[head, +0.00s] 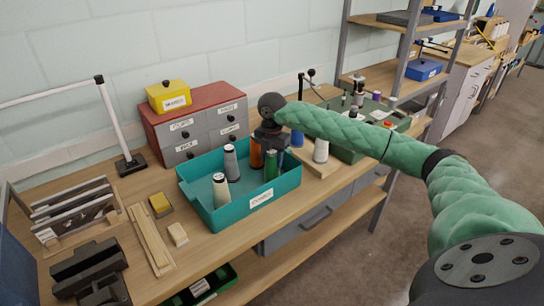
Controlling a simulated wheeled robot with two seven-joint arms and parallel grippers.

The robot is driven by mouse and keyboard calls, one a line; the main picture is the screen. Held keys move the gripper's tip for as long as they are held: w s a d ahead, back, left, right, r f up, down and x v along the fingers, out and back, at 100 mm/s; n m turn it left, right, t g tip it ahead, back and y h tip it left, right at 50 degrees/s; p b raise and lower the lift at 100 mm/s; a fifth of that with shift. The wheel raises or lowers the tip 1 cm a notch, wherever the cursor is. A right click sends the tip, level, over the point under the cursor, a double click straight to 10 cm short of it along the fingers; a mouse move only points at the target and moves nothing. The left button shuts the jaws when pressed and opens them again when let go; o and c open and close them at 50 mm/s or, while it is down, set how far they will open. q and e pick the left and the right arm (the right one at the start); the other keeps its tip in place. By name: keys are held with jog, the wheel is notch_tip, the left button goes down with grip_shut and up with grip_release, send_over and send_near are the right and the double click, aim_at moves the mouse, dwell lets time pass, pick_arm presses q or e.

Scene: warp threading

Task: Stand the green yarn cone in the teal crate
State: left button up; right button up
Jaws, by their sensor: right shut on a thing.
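The teal crate (202,210) stands on the wooden bench with its label facing the front. The green yarn cone (271,167) is upright inside the crate's right part, close to the right end. My right gripper (271,148) reaches in from the right above the crate, pointing down, and is shut on the green cone's upper part. The cone's base is hidden by the crate's front wall, so I cannot tell whether it touches the floor. My left gripper is not in view.
A white cone (321,151) and a blue cone (297,138) stand right of the crate. A drawer cabinet (190,134) is behind.

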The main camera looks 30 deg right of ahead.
jog(key=shift+f, duration=0.1)
jog(key=o, duration=0.9)
jog(key=shift+c, duration=0.2)
